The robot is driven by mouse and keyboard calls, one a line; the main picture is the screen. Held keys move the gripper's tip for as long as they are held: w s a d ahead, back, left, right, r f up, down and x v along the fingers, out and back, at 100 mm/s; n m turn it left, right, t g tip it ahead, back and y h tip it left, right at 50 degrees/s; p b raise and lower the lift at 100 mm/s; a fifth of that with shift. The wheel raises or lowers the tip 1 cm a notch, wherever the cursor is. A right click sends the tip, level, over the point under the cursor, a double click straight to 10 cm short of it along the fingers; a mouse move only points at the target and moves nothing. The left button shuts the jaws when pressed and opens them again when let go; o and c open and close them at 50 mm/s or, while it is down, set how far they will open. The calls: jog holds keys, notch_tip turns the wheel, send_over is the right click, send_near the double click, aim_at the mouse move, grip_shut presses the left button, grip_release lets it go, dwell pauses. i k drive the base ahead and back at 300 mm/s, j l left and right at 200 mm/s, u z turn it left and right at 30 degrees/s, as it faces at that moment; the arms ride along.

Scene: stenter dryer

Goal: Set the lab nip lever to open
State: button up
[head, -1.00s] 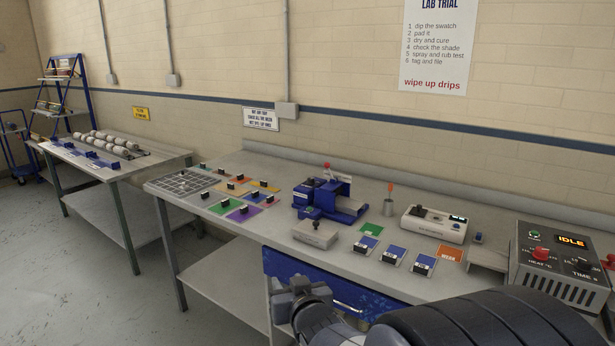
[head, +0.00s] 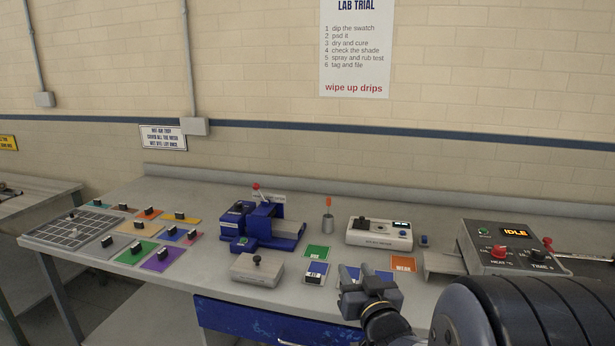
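The lab nip is a blue bench machine (head: 268,227) on the grey worktop, left of the picture's middle. A thin lever with a red ball knob (head: 256,186) stands up at its back, in front of a small label that I cannot read. My gripper (head: 358,280) is at the front of the worktop, right of the nip and nearer to me. Its two fingers look apart with nothing between them. It is well clear of the lever. It hides part of the blue swatch cards behind it.
A grey block with a black knob (head: 257,269) sits in front of the nip. Coloured swatches (head: 162,258) lie left.

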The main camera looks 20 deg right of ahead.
aim_at(256, 186)
jog(key=i+j+z, duration=0.1)
jog(key=i+j, duration=0.2)
jog(key=i+j+z, duration=0.15)
jog(key=i+j, duration=0.2)
jog(key=i+j+z, duration=0.1)
jog(key=i+j, duration=0.15)
jog(key=j, duration=0.25)
jog(key=i+j+z, duration=0.15)
jog(key=i+j, duration=0.15)
jog(key=j, duration=0.15)
jog(key=i+j+z, duration=0.1)
jog(key=i+j, duration=0.15)
jog(key=j, duration=0.2)
